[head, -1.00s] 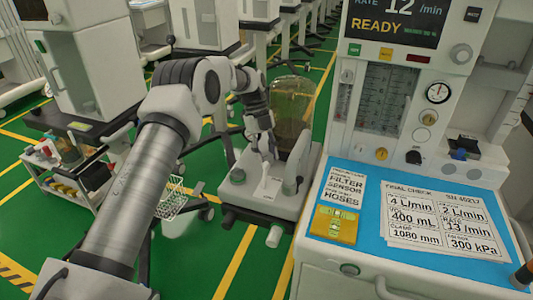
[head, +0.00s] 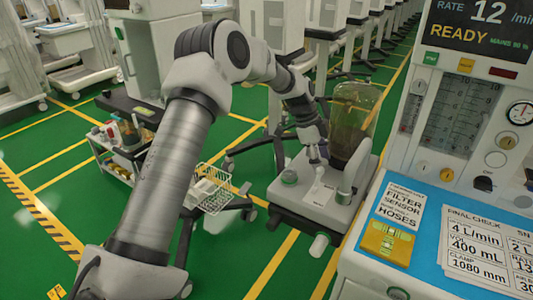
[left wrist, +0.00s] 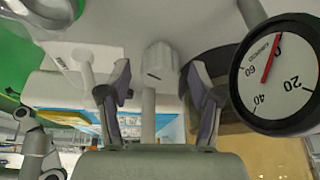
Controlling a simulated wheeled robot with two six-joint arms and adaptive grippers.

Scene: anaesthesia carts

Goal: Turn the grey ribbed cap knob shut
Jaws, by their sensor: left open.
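A pale grey ribbed cap knob (left wrist: 160,62) stands in the upper middle of the left wrist view, with a short dark mark on its lower side. My left gripper (left wrist: 160,82) is open, one finger on each side of the knob's line, with gaps showing between fingers and knob. I cannot tell how far beyond the fingertips the knob is. In the head view my left gripper (head: 319,160) points down over the grey base unit (head: 290,203) beside the tinted clear dome; the knob is not clearly made out there. My right gripper is not in view.
A round pressure gauge (left wrist: 280,72) is close to the right finger in the wrist view. The tinted dome (head: 355,120) rises just right of my gripper. The cart with the blue worktop (head: 410,235) is at the right. Green floor (head: 225,260) is open in front.

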